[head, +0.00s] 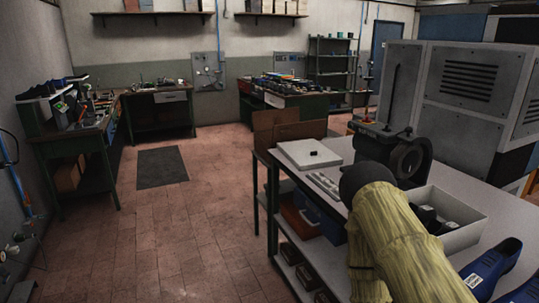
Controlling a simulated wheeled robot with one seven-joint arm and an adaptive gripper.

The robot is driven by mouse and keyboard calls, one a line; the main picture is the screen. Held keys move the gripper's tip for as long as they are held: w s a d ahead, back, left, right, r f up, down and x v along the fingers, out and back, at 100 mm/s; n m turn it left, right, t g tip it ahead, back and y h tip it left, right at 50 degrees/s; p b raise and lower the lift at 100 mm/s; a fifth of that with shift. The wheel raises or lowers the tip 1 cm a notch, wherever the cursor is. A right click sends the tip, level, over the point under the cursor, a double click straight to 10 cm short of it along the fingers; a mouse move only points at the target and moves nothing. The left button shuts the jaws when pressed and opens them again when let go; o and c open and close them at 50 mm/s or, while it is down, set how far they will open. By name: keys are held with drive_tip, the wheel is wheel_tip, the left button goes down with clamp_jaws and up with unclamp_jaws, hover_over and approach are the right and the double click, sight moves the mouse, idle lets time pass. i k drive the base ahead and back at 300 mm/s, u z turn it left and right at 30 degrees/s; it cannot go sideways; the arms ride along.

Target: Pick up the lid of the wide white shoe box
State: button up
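A flat, wide white piece (310,154) lies on the grey bench at its far left end, with a small dark object on top of it. I cannot tell whether it is a closed box or a lid lying alone. An open white box (468,236) stands further right on the bench, with dark items inside. A yellowish sleeved arm with a dark rounded end, which looks like mine, reaches up from the bottom right and covers part of the bench and of the open box. No gripper fingers show.
The bench (466,191) also holds a dark grinder-like machine (392,150), a row of small pale pieces (324,185) and blue shoes (491,267) at the near right. Boxes fill the shelf below. A large grey cabinet (449,108) stands behind.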

sight(308, 154)
drive_tip(key=u, duration=0.5)
drive_tip(key=i, duration=1.9)
drive_tip(key=z, duration=0.7)
